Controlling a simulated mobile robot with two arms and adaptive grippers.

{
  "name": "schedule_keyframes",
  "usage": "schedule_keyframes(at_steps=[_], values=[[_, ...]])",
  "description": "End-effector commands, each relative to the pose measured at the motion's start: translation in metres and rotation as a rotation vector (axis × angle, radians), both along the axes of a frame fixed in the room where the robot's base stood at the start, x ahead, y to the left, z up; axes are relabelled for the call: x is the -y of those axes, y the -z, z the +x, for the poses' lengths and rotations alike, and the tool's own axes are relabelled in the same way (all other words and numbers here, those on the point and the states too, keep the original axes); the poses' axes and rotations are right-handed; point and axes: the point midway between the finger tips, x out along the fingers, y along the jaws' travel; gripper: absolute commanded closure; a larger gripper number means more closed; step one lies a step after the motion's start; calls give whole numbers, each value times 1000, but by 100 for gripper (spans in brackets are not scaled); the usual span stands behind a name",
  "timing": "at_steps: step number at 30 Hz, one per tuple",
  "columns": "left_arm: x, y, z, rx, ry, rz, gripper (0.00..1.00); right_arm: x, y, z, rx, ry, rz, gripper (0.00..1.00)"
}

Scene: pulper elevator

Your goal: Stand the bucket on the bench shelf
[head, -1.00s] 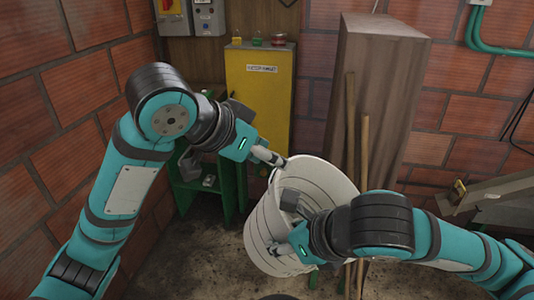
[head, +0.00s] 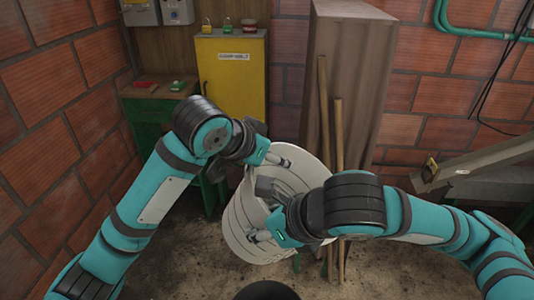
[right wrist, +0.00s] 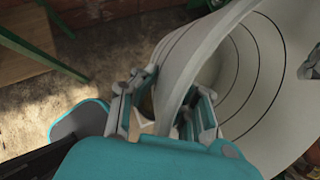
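The white bucket (head: 240,230) is tilted in front of me, its mouth turned up and to the right. My left gripper (head: 274,157) is at its far rim, with a fingertip inside the mouth that also shows at the right edge of the right wrist view (right wrist: 312,64). My right gripper (head: 262,236) is at the near rim; in the right wrist view (right wrist: 165,105) its fingers lie on both sides of the bucket wall (right wrist: 185,65). The green bench (head: 150,108) stands at the back left; its shelf is mostly hidden behind my left arm.
A yellow cabinet (head: 232,75) stands right of the bench with small items on top. A tall brown locker (head: 355,80) and two wooden poles (head: 338,170) stand behind the bucket. A sloped metal trough (head: 480,165) is at the right. Brick walls close the left and back.

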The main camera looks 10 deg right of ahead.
Motion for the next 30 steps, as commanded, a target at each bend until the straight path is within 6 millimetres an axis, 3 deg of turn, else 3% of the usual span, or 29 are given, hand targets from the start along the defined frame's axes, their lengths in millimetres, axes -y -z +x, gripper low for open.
schedule_keyframes(at_steps=[8, 18, 22, 27, 30], values=[[1, 1, -1, -3, 2, 0, 57, 0, -2, 1, 7, -2, 3, 100], [2, 2, -2, -6, 6, 1, 100, 0, -3, 2, 10, 3, 3, 100], [2, 2, -3, -8, 7, 1, 100, 1, -3, 3, 12, 6, 2, 100], [2, 1, -3, -7, 6, -2, 100, 1, -3, 3, 10, 6, 2, 74], [2, 0, -2, -5, 5, -3, 100, 0, -2, 2, 7, 4, 2, 67]])
